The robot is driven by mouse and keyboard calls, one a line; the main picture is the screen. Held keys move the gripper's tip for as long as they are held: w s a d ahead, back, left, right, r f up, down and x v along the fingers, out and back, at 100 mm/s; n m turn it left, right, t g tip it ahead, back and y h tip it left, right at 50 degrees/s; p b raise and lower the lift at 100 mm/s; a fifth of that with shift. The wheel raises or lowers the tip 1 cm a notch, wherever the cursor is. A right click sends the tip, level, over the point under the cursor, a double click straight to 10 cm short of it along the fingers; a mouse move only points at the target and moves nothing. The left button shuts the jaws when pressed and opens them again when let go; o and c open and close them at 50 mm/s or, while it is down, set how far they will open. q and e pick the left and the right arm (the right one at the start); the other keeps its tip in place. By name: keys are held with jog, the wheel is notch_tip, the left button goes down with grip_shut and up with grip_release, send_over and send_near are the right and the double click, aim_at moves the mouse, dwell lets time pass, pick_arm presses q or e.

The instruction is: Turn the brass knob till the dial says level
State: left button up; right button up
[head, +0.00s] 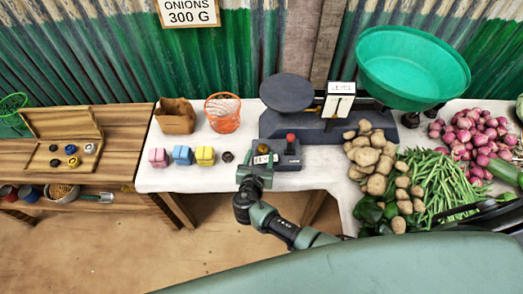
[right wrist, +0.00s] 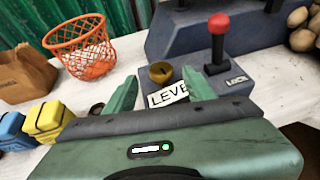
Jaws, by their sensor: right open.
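The brass knob (head: 262,148) sits on the grey control box of the balance. In the right wrist view the knob (right wrist: 160,72) shows just beyond my fingertips, above a white label (right wrist: 168,96) whose visible letters read "LEVE". The white dial face (head: 341,88) stands on the balance between the dark pan and the green pan; its reading is too small to make out. My right gripper (head: 257,168) is at the front of the control box. In the wrist view its two green fingers (right wrist: 159,92) are apart, with nothing held between them. My left gripper is not in view.
A red-topped lever (right wrist: 218,45) marked "LOCK" stands right of the knob. Left are an orange basket (head: 222,112), a paper bag (head: 176,117) and pink, blue and yellow blocks (head: 205,156). Potatoes (head: 371,160) and beans lie right. A wooden weight box (head: 60,140) is far left.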

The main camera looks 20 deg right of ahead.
jog(key=shift+v, duration=1.75)
